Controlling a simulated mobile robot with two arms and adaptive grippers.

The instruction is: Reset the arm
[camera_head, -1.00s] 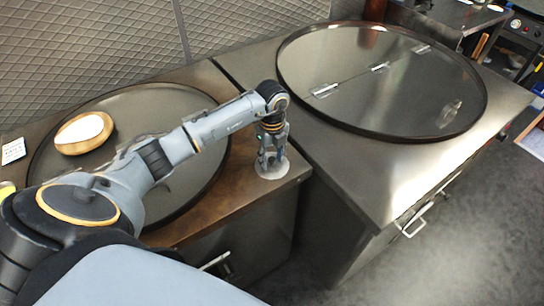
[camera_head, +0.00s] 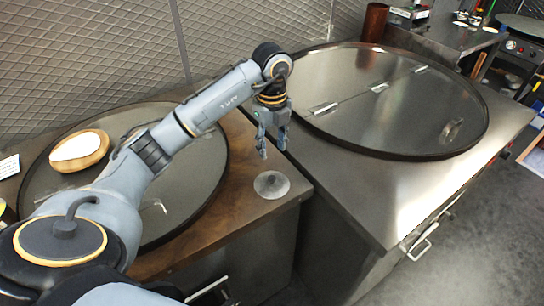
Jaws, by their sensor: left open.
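My left arm reaches in from the lower left over the left counter. My left gripper (camera_head: 272,146) points down and is open and empty. It is above and slightly behind a small round grey disc-shaped object (camera_head: 271,184), which lies on the wooden corner of the left counter (camera_head: 240,208). The fingertips are apart from the disc. My right gripper is not in view.
A large round dark lid (camera_head: 205,205) covers much of the left counter, with a wooden bowl of white stuff (camera_head: 80,150) on it. A wide round steel lid (camera_head: 400,90) covers the right counter (camera_head: 365,190). Open floor lies at the lower right.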

